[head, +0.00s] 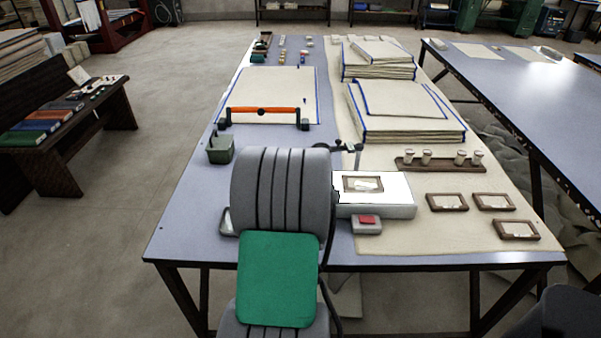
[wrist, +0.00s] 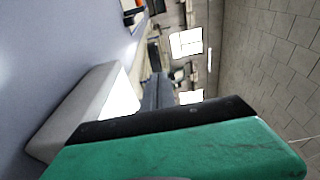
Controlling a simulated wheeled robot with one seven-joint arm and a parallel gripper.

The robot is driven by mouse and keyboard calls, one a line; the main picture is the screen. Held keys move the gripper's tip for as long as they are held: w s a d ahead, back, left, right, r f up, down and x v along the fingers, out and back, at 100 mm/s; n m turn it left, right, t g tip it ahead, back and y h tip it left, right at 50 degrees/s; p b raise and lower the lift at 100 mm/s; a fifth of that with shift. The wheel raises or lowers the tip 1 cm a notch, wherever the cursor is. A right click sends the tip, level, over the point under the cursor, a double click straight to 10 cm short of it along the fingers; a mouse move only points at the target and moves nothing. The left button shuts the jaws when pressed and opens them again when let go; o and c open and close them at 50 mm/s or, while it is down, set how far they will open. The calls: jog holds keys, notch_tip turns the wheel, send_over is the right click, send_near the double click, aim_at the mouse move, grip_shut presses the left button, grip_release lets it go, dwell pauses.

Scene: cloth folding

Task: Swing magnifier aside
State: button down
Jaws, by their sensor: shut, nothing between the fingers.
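A thin dark jointed arm on a post (head: 340,147), which looks like the magnifier, stands at the far edge of the white box (head: 395,205). Its left part is hidden behind my grey ribbed arm, so I cannot tell where the lens sits. A small wooden frame (head: 362,184) with a pale piece inside lies on the box. In the wrist view, my gripper (wrist: 165,120) shows as a green body with a black front edge, shut and empty. A pale box-like shape (wrist: 75,115) is beside it. In the head view, my arm hides the gripper's fingertips.
A small grey unit with a red top (head: 367,222) sits in front of the box. Several wooden frames (head: 447,202) and a rack of jars (head: 440,162) are to the right. A dark green bin (head: 220,150) and cloth stacks (head: 405,112) stand farther back.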

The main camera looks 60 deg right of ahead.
jog(key=w+a+b, duration=0.4)
jog(key=a, duration=0.1)
jog(key=shift+w, duration=0.35)
jog(key=shift+a, duration=0.1)
